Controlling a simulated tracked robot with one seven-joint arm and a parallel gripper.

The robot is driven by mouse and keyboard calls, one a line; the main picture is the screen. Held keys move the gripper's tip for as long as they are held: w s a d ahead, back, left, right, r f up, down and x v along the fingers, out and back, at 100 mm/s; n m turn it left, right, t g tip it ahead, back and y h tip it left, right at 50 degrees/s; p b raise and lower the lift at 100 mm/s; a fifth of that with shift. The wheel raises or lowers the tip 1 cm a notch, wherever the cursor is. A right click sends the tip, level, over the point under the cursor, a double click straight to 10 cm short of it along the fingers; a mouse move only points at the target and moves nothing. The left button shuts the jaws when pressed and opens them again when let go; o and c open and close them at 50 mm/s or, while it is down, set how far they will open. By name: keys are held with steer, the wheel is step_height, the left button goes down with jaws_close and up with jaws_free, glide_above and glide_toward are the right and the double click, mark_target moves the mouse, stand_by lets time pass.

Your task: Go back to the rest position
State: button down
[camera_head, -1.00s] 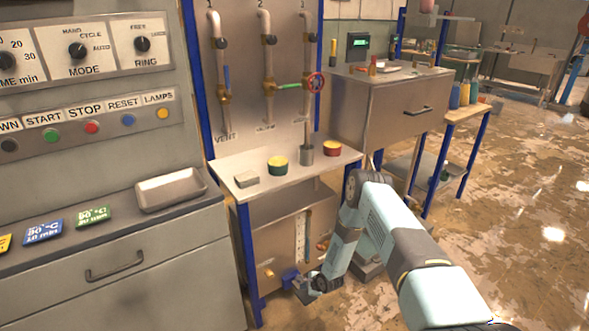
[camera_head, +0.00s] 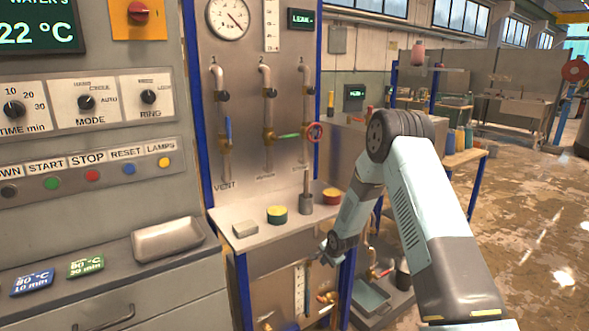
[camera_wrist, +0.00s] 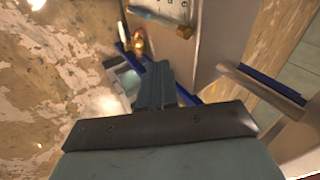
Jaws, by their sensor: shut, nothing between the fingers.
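My gripper (camera_head: 326,258) hangs in front of the steel bench (camera_head: 285,232) in the head view, just below its front edge. It is small and partly hidden by my own wrist there. In the wrist view my gripper (camera_wrist: 155,82) points away from the camera with its dark fingers together and nothing between them. My arm is bent, with its elbow high at the right of the head view.
The control cabinet with a metal tray (camera_head: 167,238) stands at left. The bench holds a grey block (camera_head: 245,229), a green-yellow round piece (camera_head: 277,214) and a red-yellow one (camera_head: 331,196). Valve pipes (camera_head: 268,120) rise behind. Open floor (camera_head: 530,230) lies at right.

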steer(key=s+d+r+n+h, duration=0.1)
steer(key=s+d+r+n, duration=0.3)
steer(key=r, duration=0.8)
steer(key=s+d+r+m+h, duration=0.1)
steer(key=s+d+r, duration=0.1)
steer(key=s+r, duration=0.65)
steer(key=s+d+r+n+h, duration=0.1)
steer(key=s+d+r+n, duration=0.1)
steer(key=r, duration=1.2)
steer(key=s+d+r+n, duration=0.1)
steer(key=s+d+r, duration=0.1)
steer(key=s+r, duration=0.55)
steer(key=s+d+r+n, duration=0.15)
steer(key=s+r, duration=0.25)
steer(key=s, duration=0.6)
steer(key=s+r+n, duration=0.1)
steer(key=s+n, duration=0.2)
steer(key=s, duration=1.4)
steer(key=shift+r+y, duration=0.2)
steer(key=shift+y, duration=0.1)
steer(key=shift+w+d, duration=0.1)
